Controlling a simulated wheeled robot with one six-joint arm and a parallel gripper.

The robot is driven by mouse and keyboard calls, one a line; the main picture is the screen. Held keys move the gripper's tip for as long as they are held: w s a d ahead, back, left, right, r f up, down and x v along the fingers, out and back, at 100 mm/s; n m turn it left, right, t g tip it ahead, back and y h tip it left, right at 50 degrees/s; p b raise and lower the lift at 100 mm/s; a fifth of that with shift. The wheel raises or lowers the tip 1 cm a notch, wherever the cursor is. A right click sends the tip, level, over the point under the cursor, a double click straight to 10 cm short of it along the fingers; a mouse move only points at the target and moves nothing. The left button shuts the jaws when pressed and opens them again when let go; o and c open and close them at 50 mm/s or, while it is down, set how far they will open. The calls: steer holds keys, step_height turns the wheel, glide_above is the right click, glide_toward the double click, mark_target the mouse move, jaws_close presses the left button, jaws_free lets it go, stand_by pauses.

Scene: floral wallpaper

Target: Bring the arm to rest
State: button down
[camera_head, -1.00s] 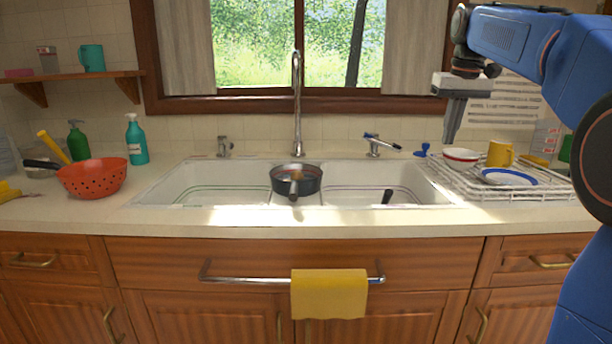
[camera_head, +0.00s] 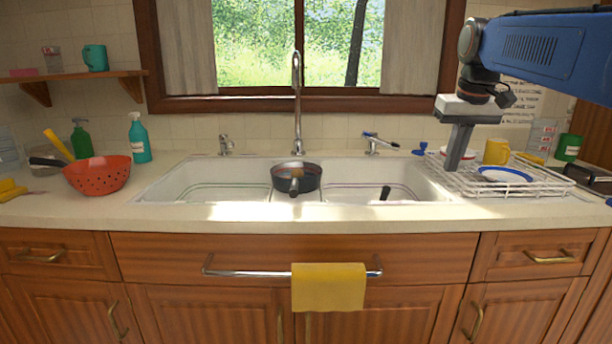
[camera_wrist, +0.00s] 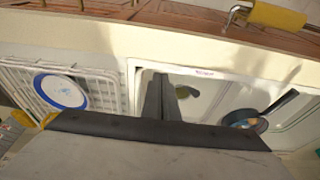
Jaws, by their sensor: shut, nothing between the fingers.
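My gripper (camera_head: 456,160) points down in front of the left part of the dish rack in the head view, its fingers together and nothing between them. My blue arm comes in from the upper right. In the wrist view my gripper (camera_wrist: 165,95) shows its dark fingers over the rim area of the sink, with the rack on the left. From the head view I cannot tell how high the fingertips are above the rack.
The white rack (camera_head: 535,188) holds a blue-rimmed plate (camera_head: 503,174) and a yellow mug (camera_head: 496,151). A dark pan (camera_head: 297,178) stands on the sink divider. A red colander (camera_head: 98,175) is at left. A yellow towel (camera_head: 328,288) hangs on the front rail. The front counter is clear.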

steer(key=s+a+f+t, duration=0.1)
steer(key=s+a+f, duration=0.1)
steer(key=s+f, duration=1.2)
steer(key=s+a+f+t, duration=0.1)
steer(key=s+a+f, duration=0.1)
steer(key=s+f, duration=1.1)
steer(key=shift+s+a+f, duration=0.35)
steer(key=shift+s, duration=0.15)
